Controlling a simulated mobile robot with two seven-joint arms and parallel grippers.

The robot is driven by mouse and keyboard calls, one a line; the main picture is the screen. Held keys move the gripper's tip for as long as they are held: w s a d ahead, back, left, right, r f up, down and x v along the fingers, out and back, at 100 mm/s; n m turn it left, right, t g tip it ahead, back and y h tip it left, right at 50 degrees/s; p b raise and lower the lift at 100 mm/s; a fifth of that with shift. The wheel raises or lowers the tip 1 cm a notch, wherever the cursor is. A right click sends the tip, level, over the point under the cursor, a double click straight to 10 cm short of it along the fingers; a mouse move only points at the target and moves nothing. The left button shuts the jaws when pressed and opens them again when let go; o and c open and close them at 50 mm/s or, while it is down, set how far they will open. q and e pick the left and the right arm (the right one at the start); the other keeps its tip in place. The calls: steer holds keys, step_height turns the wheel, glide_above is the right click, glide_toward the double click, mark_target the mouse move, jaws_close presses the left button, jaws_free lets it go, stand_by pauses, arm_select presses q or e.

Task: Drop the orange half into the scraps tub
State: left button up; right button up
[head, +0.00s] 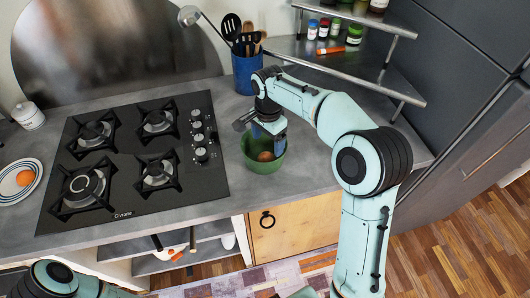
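The green tub (249,155) stands on the grey counter to the right of the stove. A small brownish-orange rounded thing (265,156) shows inside it; I cannot tell whether it is the orange half. Another orange rounded piece (25,178) lies on a white plate (10,192) with dark rings at the far left. My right gripper (269,136) points down over the tub, with its fingertips at the tub's opening. Its finger gap is too small to judge. My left arm shows only at the bottom left, and its gripper is out of view.
A black gas stove (130,190) fills the counter's middle. A blue utensil holder (246,72) stands behind the tub, close to my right arm. A metal shelf (350,62) with several jars is at the back right. A white lidded canister (29,116) stands at the left.

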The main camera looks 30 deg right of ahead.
steer(key=shift+s, duration=0.1)
arm_select(q)
steer(key=w+r+p, duration=0.2)
steer(key=w+r, duration=0.1)
steer(key=shift+w+r, duration=0.15)
arm_select(e)
step_height(320, 180, up, 14)
steer(key=shift+f, duration=0.25)
